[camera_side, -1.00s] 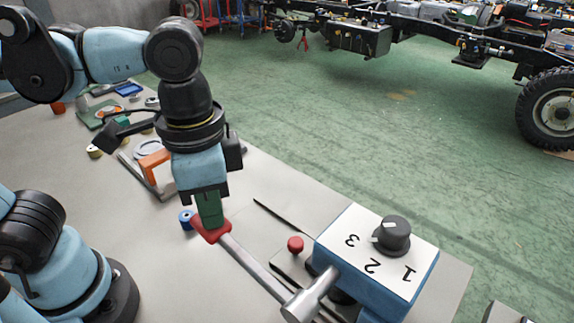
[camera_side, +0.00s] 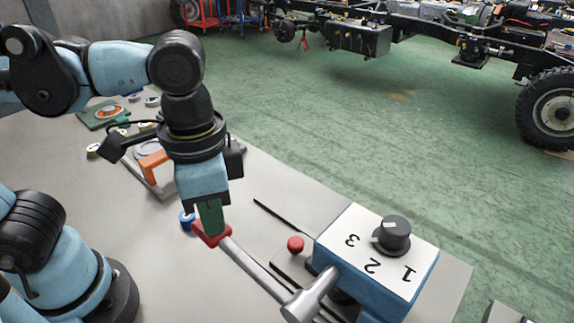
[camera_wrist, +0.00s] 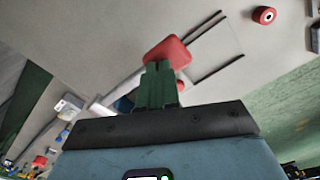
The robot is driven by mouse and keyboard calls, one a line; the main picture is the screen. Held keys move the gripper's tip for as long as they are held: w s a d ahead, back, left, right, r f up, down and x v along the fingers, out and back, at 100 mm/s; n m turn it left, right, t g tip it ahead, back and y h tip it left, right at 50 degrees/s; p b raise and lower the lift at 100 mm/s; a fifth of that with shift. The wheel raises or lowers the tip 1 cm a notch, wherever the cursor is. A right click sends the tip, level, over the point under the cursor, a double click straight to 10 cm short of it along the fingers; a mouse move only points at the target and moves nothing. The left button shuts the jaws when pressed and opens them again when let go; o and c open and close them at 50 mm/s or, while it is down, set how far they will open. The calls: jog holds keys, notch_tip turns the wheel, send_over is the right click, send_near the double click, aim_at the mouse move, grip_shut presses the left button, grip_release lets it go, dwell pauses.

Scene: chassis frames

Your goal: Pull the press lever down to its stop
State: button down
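The press lever is a bare metal rod (camera_side: 255,269) with a red grip (camera_side: 213,240) at its free end. The rod runs up and left from a metal hub (camera_side: 308,298) at the side of the blue box. My gripper (camera_side: 211,229) points down, its green fingers meeting the red grip from above. In the wrist view the green fingers (camera_wrist: 159,72) look closed together, with the red grip (camera_wrist: 170,49) showing just beyond their tips. The contact itself is partly hidden.
A blue box with a white numbered top (camera_side: 355,240) and a black knob (camera_side: 393,234) stands at the right. A red button (camera_side: 295,244) sits beside it. An orange handle (camera_side: 152,163) and a blue part (camera_side: 187,218) lie to the left of my gripper.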

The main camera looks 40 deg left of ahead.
jog(key=shift+f, duration=1.95)
dwell(2.1)
notch_tip(320, 180, up, 17)
jog(key=shift+f, duration=0.15)
dwell(2.5)
